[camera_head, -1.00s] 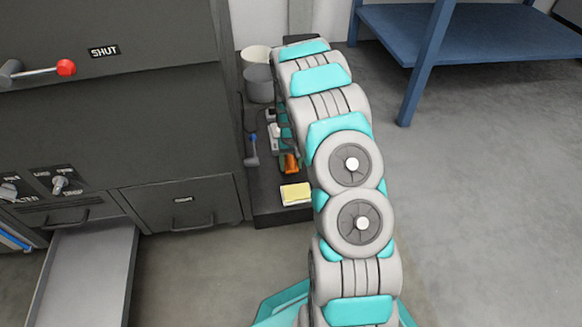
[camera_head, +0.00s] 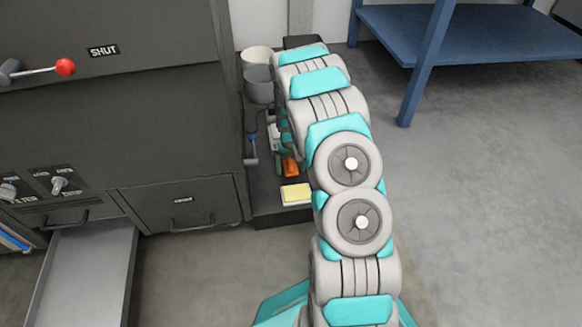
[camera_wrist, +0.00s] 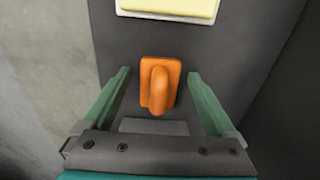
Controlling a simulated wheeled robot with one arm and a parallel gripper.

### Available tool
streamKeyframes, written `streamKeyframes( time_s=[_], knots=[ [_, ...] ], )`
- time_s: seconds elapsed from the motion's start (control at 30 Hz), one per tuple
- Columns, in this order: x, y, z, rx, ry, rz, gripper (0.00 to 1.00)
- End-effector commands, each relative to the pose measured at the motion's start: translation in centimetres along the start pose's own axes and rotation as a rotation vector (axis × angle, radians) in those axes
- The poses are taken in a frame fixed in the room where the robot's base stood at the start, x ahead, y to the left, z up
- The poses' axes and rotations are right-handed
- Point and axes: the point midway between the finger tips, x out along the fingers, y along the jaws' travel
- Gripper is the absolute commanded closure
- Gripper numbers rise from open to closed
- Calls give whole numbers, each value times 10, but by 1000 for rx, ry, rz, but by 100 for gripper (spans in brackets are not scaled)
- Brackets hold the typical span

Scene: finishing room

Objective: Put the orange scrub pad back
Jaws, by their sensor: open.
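The orange scrub pad (camera_wrist: 159,84), a flat block with a raised handle, lies on a dark shelf surface (camera_wrist: 230,50). In the head view the orange pad (camera_head: 290,166) shows partly beside my arm, behind the yellow block. My gripper (camera_wrist: 158,80) is open, with one green finger to the left of the pad and one to the right. Gaps show on both sides, so the fingers look apart from it. In the head view my gripper is mostly hidden by my arm.
A yellow sponge-like block (camera_head: 296,194) lies on the shelf's near end. A blue-handled brush (camera_head: 251,148) and grey containers (camera_head: 259,84) stand farther back. The dark cabinet (camera_head: 180,204) borders the left, with an open drawer (camera_head: 92,270). A blue table (camera_head: 480,40) stands back right.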

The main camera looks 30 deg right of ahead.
Motion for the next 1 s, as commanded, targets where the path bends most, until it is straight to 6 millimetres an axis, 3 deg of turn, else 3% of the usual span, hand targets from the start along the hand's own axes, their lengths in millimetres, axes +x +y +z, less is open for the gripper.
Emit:
streamKeyframes(
  time_s=[0.27, 0.7, 0.83, 1.0],
  knots=[
    [-19, 0, 0, 0, 0, 0, 8],
    [-105, 0, -1, 0, 4, 0, 8],
    [-120, 0, 0, 0, 3, 1, 8],
    [-145, -7, 15, -9, -6, 5, 8]
  ],
)
